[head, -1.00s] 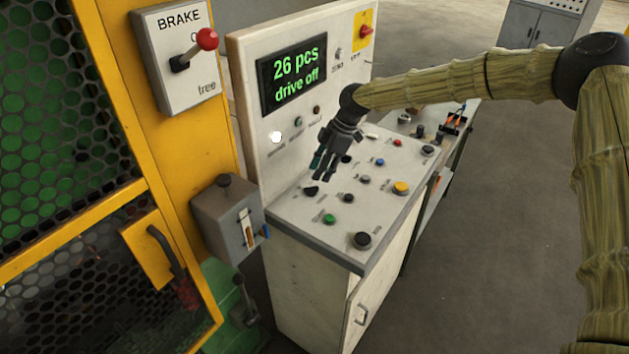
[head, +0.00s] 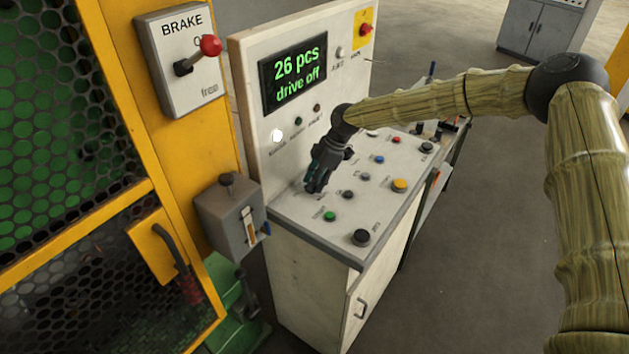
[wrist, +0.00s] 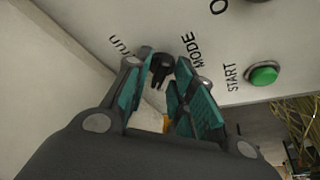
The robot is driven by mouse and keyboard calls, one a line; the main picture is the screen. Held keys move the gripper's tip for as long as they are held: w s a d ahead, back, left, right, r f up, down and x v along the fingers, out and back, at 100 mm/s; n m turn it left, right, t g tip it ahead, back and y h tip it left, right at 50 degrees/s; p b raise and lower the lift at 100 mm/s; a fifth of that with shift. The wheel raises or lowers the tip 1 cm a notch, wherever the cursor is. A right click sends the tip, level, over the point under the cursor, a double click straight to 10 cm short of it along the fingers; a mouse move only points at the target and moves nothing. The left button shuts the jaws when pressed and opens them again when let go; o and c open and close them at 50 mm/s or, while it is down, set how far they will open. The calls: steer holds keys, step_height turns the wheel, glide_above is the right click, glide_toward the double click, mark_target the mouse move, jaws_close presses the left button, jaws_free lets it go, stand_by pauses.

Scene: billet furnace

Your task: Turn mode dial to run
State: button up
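The mode dial (wrist: 161,66) is a small black knob on the white control desk, with "run" printed to its left and "MODE" to its right in the wrist view. My gripper (head: 317,187) is low over the desk's left part in the head view and hides the dial there. In the wrist view my gripper (wrist: 165,78) is open, its teal-padded fingers apart with the dial showing between and just beyond the tips. I cannot tell whether they touch it. The display (head: 294,75) reads "26 pcs drive off".
A green START button (wrist: 263,75) is close beside the dial; it also shows in the head view (head: 330,216). A black knob (head: 361,237) and yellow button (head: 399,186) are further right. The upright panel (head: 262,158) stands behind. A grey lever box (head: 228,218) is at left.

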jaws_close()
steer(key=shift+m+b, duration=0.35)
steer(key=shift+m, duration=0.05)
steer(key=shift+s+f+m+t+b, duration=0.1)
steer(key=shift+s+m+t+b, duration=0.05)
steer(key=shift+m+t+b, duration=0.35)
steer(key=m+t+b, duration=0.1)
steer(key=m+b, duration=0.1)
steer(key=m, duration=0.1)
steer(key=shift+s, duration=0.1)
steer(key=m+t+b, duration=0.1)
steer(key=m, duration=0.2)
steer(key=m+t+h+b, duration=0.1)
steer(key=m, duration=0.1)
steer(key=shift+s+a+m+b, duration=0.15)
steer(key=shift+m+b, duration=0.25)
steer(key=m+h, duration=0.1)
steer(key=m, duration=0.1)
steer(key=m+t+b, duration=0.1)
steer(key=m, duration=0.1)
steer(key=shift+a+h, duration=0.15)
steer(key=shift+h, duration=0.25)
steer(key=shift+a+r+m+h+b, duration=0.15)
steer(key=shift+m+h+b, duration=0.1)
steer(key=shift+m, duration=0.55)
steer(key=shift+d+r+m+h+b, duration=0.1)
steer(key=shift+m+h, duration=0.15)
steer(key=shift+m, duration=0.55)
